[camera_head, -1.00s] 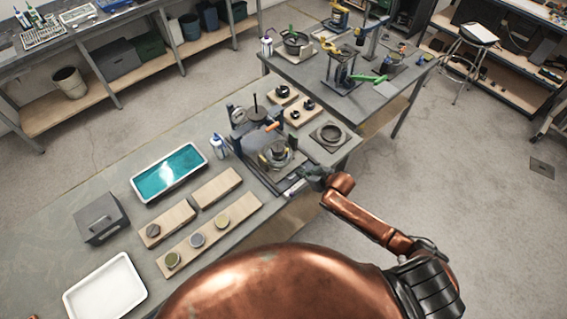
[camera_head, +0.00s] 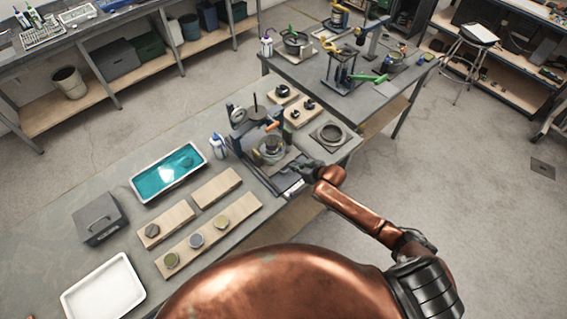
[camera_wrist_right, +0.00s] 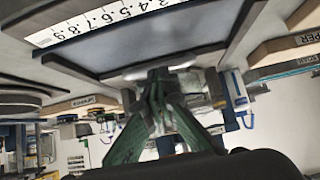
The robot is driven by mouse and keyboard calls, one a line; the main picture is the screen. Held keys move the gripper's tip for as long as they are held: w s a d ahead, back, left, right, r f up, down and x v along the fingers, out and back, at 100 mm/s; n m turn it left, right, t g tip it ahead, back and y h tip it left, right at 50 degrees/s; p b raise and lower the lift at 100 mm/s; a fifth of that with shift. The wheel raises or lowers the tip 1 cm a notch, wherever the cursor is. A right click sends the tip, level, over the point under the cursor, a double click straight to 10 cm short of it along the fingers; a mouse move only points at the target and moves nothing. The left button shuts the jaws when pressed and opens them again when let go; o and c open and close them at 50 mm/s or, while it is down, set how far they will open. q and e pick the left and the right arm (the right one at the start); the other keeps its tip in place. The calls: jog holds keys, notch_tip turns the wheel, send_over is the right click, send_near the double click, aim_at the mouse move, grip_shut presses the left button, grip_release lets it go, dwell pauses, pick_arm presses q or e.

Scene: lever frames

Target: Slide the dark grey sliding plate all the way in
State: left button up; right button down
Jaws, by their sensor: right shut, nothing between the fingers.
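The dark grey sliding plate (camera_head: 274,166) lies low in the lever frame (camera_head: 243,135), with a round pot-like thing (camera_head: 269,150) over it. My right gripper (camera_head: 297,169) is at the frame's front right side, close to the plate's outer end. In the right wrist view the gripper (camera_wrist_right: 164,76) has its green fingers together at the tips, with nothing held. A flat dark grey surface (camera_wrist_right: 175,42), seemingly the plate, lies just beyond the tips; I cannot tell whether they touch it. My left gripper is not in view.
A white ruler strip (camera_wrist_right: 110,20) runs beside the flat surface. A white and blue bottle (camera_head: 217,146) stands left of the frame, and a square block with a ring (camera_head: 332,134) stands to its right. Wooden boards (camera_head: 215,188) and a teal-filled tray (camera_head: 169,171) lie left.

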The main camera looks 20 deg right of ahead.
aim_at(281, 154)
jog(key=shift+w+a+b, duration=0.25)
jog(key=shift+w+a, duration=0.05)
jog(key=shift+w, duration=0.45)
jog(key=shift+w+a+b, duration=0.25)
jog(key=shift+w+a, duration=0.05)
jog(key=shift+w, duration=0.4)
jog(key=shift+w+a+b, duration=0.25)
jog(key=shift+w+a, duration=0.05)
jog(key=shift+w, duration=0.45)
jog(key=shift+w+a+b, duration=0.3)
jog(key=shift+w, duration=0.4)
jog(key=shift+w+a+b, duration=0.25)
jog(key=shift+w+b, duration=0.1)
jog(key=shift+w, duration=0.3)
jog(key=shift+w+a+b, duration=0.3)
jog(key=shift+w, duration=0.4)
jog(key=p+v, duration=0.2)
jog(key=p, duration=0.1)
jog(key=shift+s+d, duration=0.1)
jog(key=shift+s, duration=0.15)
jog(key=s+p, duration=0.1)
jog(key=s+d+r+p, duration=0.1)
jog(key=p, duration=0.1)
jog(key=s+p, duration=0.1)
jog(key=shift+s+d+r, duration=0.25)
jog(key=shift+s+r, duration=0.1)
jog(key=shift+r, duration=0.05)
jog(key=shift+f, duration=0.1)
